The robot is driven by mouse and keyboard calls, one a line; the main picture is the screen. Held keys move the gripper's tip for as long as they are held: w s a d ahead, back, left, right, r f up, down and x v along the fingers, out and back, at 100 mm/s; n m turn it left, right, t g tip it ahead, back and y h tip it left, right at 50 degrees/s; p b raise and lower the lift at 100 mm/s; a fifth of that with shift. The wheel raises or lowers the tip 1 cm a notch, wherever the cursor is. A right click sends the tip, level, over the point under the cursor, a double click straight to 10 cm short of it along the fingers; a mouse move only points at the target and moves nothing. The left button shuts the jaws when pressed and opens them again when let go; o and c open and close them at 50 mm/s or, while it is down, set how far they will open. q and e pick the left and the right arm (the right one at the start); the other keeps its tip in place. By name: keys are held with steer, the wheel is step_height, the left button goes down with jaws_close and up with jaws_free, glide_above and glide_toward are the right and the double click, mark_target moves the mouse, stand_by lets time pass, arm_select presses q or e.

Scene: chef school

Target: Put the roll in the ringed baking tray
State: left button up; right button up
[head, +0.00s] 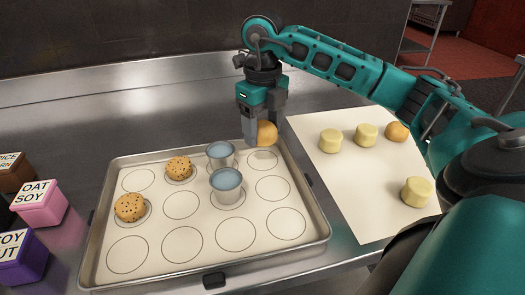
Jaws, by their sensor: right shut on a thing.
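My right gripper (263,134) comes in from the right, points down, and is shut on a smooth golden roll (267,134). The roll is at the back right corner of the ringed baking tray (205,214), just behind an empty back-row ring. I cannot tell how far it is above the tray. The tray has rows of printed rings. My left gripper is not in view.
A white sheet (355,185) right of the tray holds pale dough rounds (331,139) and another golden roll (397,132). Labelled pink (41,206), purple (20,258) and brown (13,173) boxes stand left of the tray. The steel counter behind the tray is clear.

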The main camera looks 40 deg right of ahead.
mark_target(262, 160)
steer(key=shift+f, duration=2.8)
steer(key=shift+f+b, duration=0.15)
steer(key=shift+b, duration=0.15)
steer(key=o, duration=1)
steer(key=shift+o, duration=0.2)
step_height(262, 160, up, 12)
steer(key=shift+r+p, duration=0.15)
steer(key=shift+p, duration=0.65)
